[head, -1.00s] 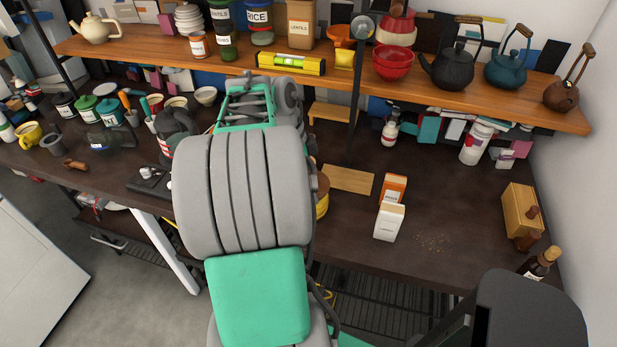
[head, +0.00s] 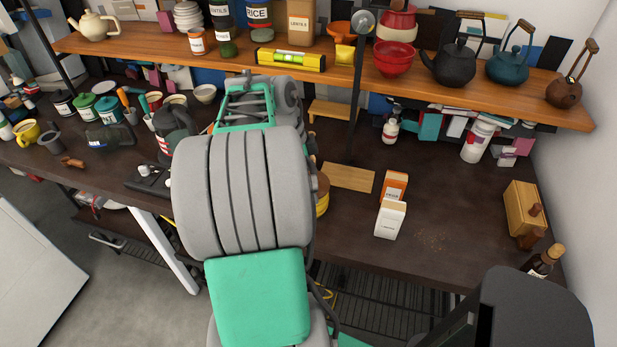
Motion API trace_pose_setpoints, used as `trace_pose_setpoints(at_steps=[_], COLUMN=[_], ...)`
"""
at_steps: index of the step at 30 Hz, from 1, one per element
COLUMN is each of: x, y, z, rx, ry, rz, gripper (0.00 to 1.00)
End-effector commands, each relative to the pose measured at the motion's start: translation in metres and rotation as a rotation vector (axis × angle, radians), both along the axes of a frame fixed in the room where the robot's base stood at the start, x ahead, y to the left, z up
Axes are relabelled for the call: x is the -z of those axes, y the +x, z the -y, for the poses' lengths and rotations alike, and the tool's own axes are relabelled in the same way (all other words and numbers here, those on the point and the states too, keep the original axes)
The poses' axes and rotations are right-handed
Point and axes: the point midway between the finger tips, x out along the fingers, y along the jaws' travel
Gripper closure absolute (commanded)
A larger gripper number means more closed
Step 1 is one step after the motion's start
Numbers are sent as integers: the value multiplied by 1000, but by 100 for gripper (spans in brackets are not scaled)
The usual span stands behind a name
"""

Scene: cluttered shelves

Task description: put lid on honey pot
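A round yellow thing with a wood-brown top (head: 323,204) stands on the dark worktop, mostly hidden behind my arm in the head view. It may be the honey pot, but I cannot tell, nor whether the brown part is a lid. I cannot make out a separate lid. My arm fills the middle of the view and reaches away over the worktop. My gripper's fingers are hidden behind it.
An orange box (head: 394,185) and a white box (head: 390,219) stand right of my arm, near a wooden board (head: 347,177). The upper shelf (head: 440,91) holds kettles, bowls and jars. A wooden box (head: 524,207) and bottle (head: 543,261) are at right.

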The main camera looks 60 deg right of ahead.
Motion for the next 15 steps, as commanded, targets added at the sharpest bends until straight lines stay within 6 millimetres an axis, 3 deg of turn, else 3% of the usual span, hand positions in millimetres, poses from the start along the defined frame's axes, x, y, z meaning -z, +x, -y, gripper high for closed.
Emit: trace_pose_setpoints(at_steps=[15], x=[3], y=[0], z=[0], rx=[0], ry=[-1], rz=[1], gripper=[47])
